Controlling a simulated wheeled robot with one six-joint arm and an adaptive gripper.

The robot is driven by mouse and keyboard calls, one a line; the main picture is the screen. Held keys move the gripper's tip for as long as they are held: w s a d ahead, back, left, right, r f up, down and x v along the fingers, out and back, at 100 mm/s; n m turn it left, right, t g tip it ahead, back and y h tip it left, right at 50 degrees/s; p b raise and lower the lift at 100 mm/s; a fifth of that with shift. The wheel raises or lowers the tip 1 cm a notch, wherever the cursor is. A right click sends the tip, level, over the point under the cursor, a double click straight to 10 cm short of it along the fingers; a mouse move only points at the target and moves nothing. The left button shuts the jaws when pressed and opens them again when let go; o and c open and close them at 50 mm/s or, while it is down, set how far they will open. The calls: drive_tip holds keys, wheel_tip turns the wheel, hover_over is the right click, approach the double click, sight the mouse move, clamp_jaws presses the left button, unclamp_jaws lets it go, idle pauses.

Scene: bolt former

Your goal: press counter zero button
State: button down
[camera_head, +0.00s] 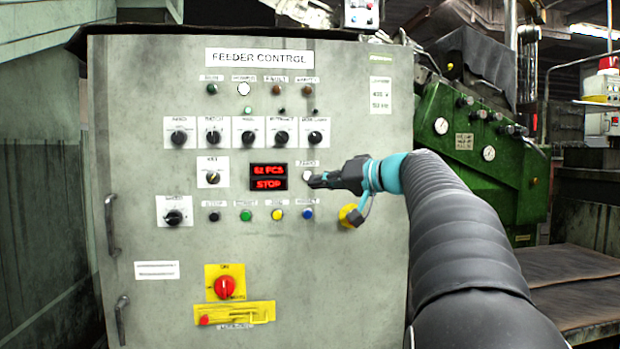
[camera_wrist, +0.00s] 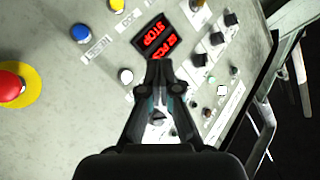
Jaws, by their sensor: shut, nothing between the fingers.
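The zero button is a small white round button (camera_head: 307,175) under a label reading ZERO, just right of the red counter display (camera_head: 268,177), which reads about 62 PCS and STOP. In the wrist view the white button (camera_wrist: 125,76) shows uncovered to the left of the fingertips, and the display (camera_wrist: 155,36) lies above them. My gripper (camera_head: 314,181) reaches in from the right, its tip close beside the button. In the wrist view my gripper (camera_wrist: 159,66) has its fingertips together and holds nothing. I cannot tell whether the tip touches the panel.
The grey feeder control cabinet (camera_head: 130,235) carries several black knobs, lamps and a row of push buttons, including a blue one (camera_head: 307,213) below. A red emergency stop (camera_wrist: 10,87) on yellow sits near my wrist. A green machine (camera_head: 452,140) stands at right.

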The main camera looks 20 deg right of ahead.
sight(308, 176)
drive_tip(key=shift+w, duration=0.15)
drive_tip(key=w+d+p, duration=0.2)
drive_tip(key=w+p, duration=0.4)
drive_tip(key=w, duration=0.2)
drive_tip(key=shift+d, duration=0.15)
idle(0.3)
drive_tip(key=shift+w, duration=0.2)
idle(1.2)
drive_tip(key=shift+w+d, duration=0.1)
drive_tip(key=shift+w, duration=0.25)
drive_tip(key=shift+w+d+p, duration=0.15)
drive_tip(key=shift+w+p, duration=0.2)
drive_tip(key=shift+w, duration=0.05)
idle(0.8)
drive_tip(key=shift+s+f, duration=0.1)
drive_tip(key=shift+s+a+b, duration=0.25)
drive_tip(key=shift+s+b, duration=0.45)
drive_tip(key=shift+b, duration=0.15)
